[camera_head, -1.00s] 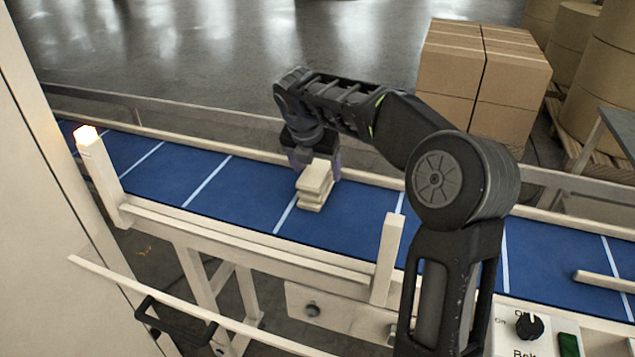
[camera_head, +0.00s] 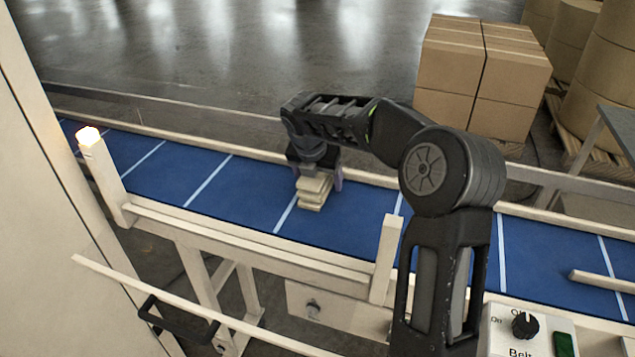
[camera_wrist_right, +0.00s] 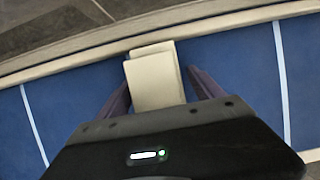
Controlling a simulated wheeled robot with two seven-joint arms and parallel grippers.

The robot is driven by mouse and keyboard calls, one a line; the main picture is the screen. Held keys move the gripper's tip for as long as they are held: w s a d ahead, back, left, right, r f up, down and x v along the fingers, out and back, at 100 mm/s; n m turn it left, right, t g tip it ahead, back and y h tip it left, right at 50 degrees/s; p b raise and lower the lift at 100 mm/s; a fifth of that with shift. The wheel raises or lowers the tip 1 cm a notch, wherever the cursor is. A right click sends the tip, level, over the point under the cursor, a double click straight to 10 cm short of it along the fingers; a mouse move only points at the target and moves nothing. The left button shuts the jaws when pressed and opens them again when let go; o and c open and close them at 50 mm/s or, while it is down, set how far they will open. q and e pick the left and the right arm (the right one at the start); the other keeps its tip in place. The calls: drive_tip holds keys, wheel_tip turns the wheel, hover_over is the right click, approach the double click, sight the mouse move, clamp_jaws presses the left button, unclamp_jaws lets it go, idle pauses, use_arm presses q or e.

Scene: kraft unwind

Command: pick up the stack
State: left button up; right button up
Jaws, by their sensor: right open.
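The stack (camera_head: 313,194) is a small pile of cream-coloured flat pieces on the blue conveyor belt (camera_head: 240,198). In the right wrist view the stack (camera_wrist_right: 156,78) lies between the two fingers, with its near part hidden by the gripper body. My right gripper (camera_head: 318,180) is over the stack from behind and above, with its fingers on either side of it. In the wrist view the right gripper (camera_wrist_right: 160,92) is open, with a gap showing beside the stack on the right. My left gripper is not in view.
A pale post with a lit lamp (camera_head: 88,136) stands at the belt's left, and another post (camera_head: 386,258) at its near rail. A belt switch panel (camera_head: 525,330) is at lower right. Cardboard boxes (camera_head: 480,75) stand beyond the belt.

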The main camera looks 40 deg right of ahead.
drive_tip(key=shift+f, duration=0.2)
idle(0.6)
drive_tip(key=shift+c, duration=0.6)
drive_tip(key=c, duration=1.5)
drive_tip(key=shift+r, duration=0.25)
wheel_tip(320, 180, up, 10)
drive_tip(key=shift+b, duration=0.5)
drive_tip(key=shift+f, duration=0.1)
